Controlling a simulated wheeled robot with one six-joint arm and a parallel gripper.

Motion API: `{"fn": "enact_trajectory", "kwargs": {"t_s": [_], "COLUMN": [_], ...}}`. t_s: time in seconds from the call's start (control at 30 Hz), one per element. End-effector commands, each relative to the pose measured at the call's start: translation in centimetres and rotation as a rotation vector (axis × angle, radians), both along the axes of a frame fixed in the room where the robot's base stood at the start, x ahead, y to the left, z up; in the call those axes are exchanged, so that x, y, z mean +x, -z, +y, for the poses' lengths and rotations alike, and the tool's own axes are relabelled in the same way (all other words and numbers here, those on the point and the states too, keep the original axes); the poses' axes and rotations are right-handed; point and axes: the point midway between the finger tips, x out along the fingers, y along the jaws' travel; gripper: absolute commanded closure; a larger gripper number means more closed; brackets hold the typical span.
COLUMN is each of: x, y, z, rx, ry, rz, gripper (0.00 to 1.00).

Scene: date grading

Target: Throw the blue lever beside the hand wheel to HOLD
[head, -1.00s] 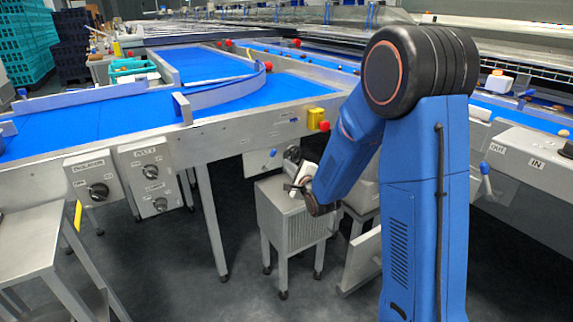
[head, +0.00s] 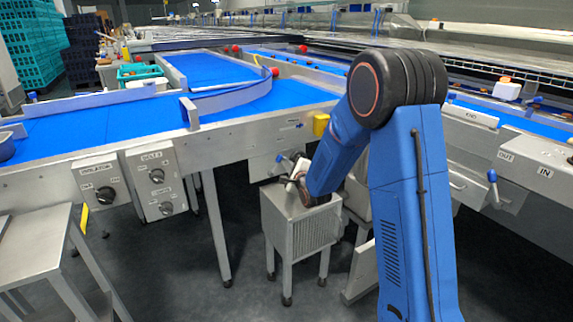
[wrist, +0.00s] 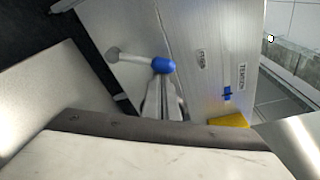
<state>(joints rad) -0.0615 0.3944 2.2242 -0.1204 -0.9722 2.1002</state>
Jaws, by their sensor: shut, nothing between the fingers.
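A blue-knobbed lever (wrist: 163,66) shows in the wrist view, its metal shaft running left to a round pivot on a grey metal panel (wrist: 195,30). The blue knob also shows small in the head view (head: 280,158), on the conveyor's side. My gripper (wrist: 161,84) is shut and empty, its fingertips right at the knob; I cannot tell whether they touch it. In the head view my gripper (head: 291,182) is low in front of the panel, partly hidden by my arm. I cannot make out the hand wheel.
A grey ribbed cabinet (head: 290,222) stands on legs below my gripper. A yellow box (head: 321,124) is on the conveyor frame above. Another blue-knobbed lever (head: 491,176) is near the OUT and IN plates.

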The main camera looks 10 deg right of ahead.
Motion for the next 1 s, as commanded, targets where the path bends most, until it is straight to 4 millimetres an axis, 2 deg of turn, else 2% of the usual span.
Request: {"fn": "enact_trajectory", "kwargs": {"t_s": [0.27, 0.47, 1.0], "x": [-0.1, -0.3, -1.4], "y": [-0.2, -0.8, -2.1], "z": [0.3, 1.0, 4.3], "rx": [-0.037, -0.138, -0.606], "ry": [0.000, -0.001, -0.002], "rz": [-0.012, -0.045, -0.197], "gripper": [1.00, 1.00, 1.00]}}
